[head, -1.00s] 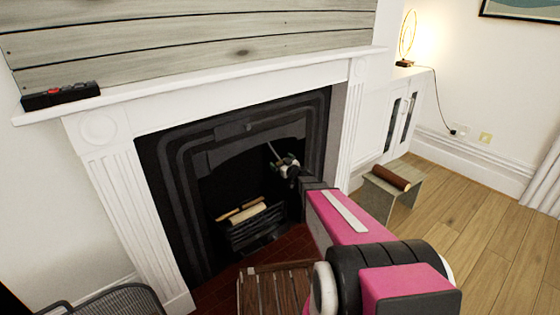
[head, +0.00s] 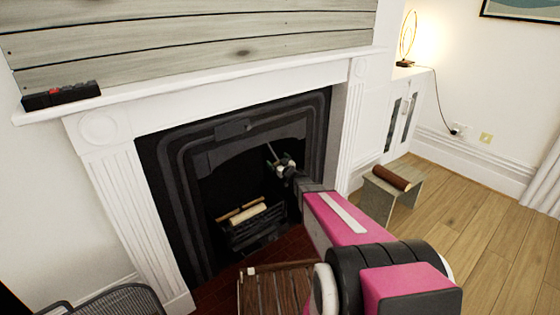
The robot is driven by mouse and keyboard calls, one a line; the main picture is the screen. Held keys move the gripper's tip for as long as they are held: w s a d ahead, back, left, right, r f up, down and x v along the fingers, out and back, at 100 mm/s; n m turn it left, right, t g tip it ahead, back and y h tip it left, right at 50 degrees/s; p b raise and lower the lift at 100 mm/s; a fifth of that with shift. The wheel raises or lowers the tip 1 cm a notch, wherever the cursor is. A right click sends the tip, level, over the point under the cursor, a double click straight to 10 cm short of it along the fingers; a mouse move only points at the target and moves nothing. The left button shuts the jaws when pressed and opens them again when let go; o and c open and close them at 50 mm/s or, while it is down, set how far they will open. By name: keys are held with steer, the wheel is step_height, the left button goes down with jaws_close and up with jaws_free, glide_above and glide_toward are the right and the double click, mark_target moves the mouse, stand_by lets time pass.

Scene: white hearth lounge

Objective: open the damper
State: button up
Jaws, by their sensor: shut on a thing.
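The black fireplace insert (head: 172,200) is set in a white surround. A thin grey rod, which looks like the damper handle (head: 270,152), sticks out at the upper right of its opening. My gripper (head: 280,165) is in front of the opening and shut at the lower end of this rod. The fingers are small and dark, so the exact contact is hard to see. The damper plate inside the flue is not clearly seen. A small dark plate (head: 232,128) shows on the insert above the opening.
A grate with logs (head: 248,213) stands in the opening below my gripper. A wooden slatted thing (head: 275,290) is on the hearth. A stool (head: 385,200) with a log stands at right. A mantel (head: 200,85) juts out above.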

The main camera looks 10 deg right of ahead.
steer(key=w+a+t, duration=0.1)
steer(key=w, duration=0.1)
steer(key=w+a+f+t+y, duration=0.1)
steer(key=w, duration=0.1)
steer(key=w+a+f+t, duration=0.1)
steer(key=w, duration=0.1)
steer(key=shift+w+a+f, duration=0.1)
steer(key=shift+w+a, duration=0.15)
steer(key=shift+a, duration=0.1)
steer(key=shift+w+a, duration=0.55)
steer(key=shift+w, duration=0.3)
steer(key=o, duration=0.9)
steer(key=v, duration=1)
steer(key=shift+s+d+f, duration=0.2)
steer(key=shift+s, duration=0.1)
steer(key=shift+m, duration=0.3)
